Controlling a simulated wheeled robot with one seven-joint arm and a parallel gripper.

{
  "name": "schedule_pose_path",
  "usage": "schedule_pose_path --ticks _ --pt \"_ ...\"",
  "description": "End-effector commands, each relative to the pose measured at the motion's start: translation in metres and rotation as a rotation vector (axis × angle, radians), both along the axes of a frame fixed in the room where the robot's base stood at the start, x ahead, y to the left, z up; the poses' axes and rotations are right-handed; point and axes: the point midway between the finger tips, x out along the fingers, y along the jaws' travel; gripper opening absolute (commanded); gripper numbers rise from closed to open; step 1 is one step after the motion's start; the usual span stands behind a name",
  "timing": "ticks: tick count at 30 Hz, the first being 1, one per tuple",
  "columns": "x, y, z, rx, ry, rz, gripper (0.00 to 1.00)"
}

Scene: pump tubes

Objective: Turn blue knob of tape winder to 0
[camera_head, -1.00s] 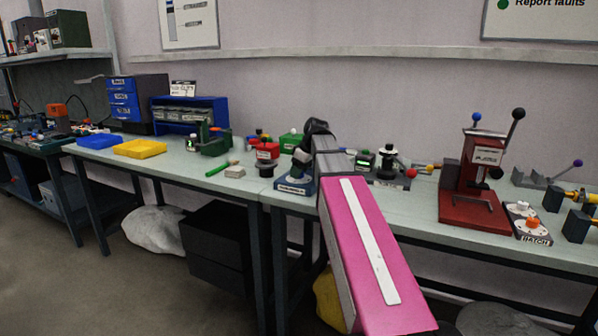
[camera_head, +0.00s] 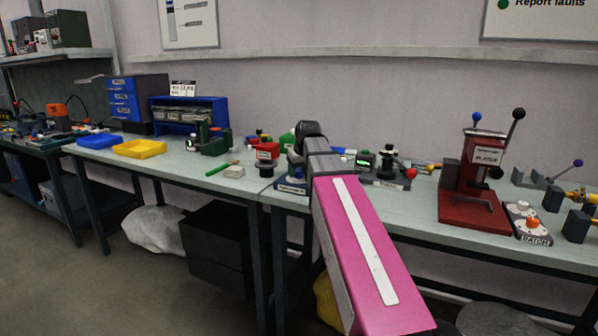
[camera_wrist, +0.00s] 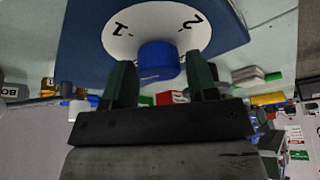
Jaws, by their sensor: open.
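The blue knob (camera_wrist: 158,58) shows in the wrist view on a white dial (camera_wrist: 128,35) with the marks 1 and 2, set on a dark blue base (camera_wrist: 78,30). My gripper (camera_wrist: 160,72) is open. Its two green fingers stand on either side of the knob, with visible gaps, so it is not clamped. The knob's pointer and the 0 mark cannot be made out. In the head view, the blue-based device (camera_head: 288,187) sits on the bench, mostly hidden behind my pink arm and dark wrist. Its label is not readable.
A red-and-black round device (camera_head: 266,160) stands close to the left. A device with a black knob (camera_head: 388,165) stands to the right of my arm, and a red press (camera_head: 474,190) farther right. A green stick (camera_head: 218,170) lies on the left bench.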

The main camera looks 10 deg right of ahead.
Motion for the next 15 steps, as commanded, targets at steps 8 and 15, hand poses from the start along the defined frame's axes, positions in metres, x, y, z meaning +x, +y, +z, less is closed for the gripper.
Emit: schedule_pose_path --ticks 8,15 --pt "0.0001 -0.0001 0.0 0.0 0.0 0.002 0.12" --pt "0.0001 -0.0002 0.0 0.0 0.0 0.007 0.12"
